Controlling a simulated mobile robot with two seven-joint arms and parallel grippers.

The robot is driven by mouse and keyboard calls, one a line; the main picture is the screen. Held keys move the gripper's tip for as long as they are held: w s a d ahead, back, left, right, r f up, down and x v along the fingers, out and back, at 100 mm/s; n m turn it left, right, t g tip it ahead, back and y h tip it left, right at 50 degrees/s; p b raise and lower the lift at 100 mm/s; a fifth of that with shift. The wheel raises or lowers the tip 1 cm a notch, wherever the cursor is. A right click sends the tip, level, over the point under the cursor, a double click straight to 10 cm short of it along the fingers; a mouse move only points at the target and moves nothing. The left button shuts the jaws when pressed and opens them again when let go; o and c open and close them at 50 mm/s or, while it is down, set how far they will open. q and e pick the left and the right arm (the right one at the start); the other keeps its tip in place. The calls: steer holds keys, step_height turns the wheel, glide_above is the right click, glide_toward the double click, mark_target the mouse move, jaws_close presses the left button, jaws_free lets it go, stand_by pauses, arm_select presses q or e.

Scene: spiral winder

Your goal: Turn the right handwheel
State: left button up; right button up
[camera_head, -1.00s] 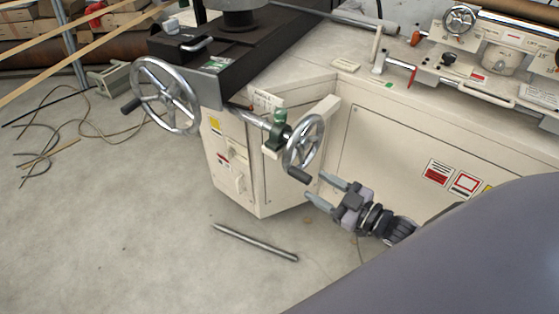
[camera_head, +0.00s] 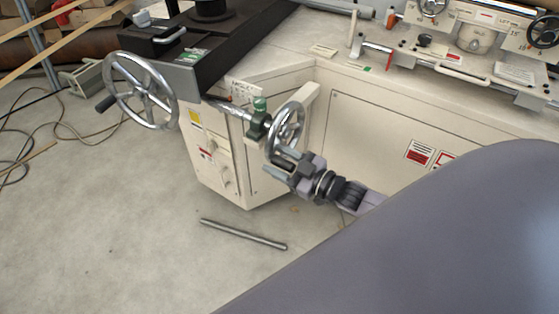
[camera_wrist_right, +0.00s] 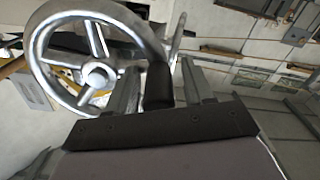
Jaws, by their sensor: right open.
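The right handwheel (camera_head: 287,122) is a small chrome spoked wheel on a shaft with a green fitting (camera_head: 259,117), at the machine's front corner. My right gripper (camera_head: 273,161) is at the wheel's lower edge in the head view. In the right wrist view, the wheel (camera_wrist_right: 97,75) fills the upper left. Its black handle (camera_wrist_right: 158,86) stands between the two open fingers of the gripper (camera_wrist_right: 160,72). I cannot tell whether the fingers touch it. In the head view the handle is hidden behind the gripper. My left gripper is out of view.
A larger chrome handwheel (camera_head: 145,90) with a black knob is on the left. The cream machine cabinet (camera_head: 365,140) stands behind my right gripper. A metal rod (camera_head: 243,234) lies on the floor, and cables (camera_head: 60,135) lie at left. The floor in front is otherwise open.

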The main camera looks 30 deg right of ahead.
jaws_close()
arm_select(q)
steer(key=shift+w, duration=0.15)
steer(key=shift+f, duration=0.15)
arm_select(e)
steer(key=shift+a+f, duration=0.1)
steer(key=shift+f, duration=0.1)
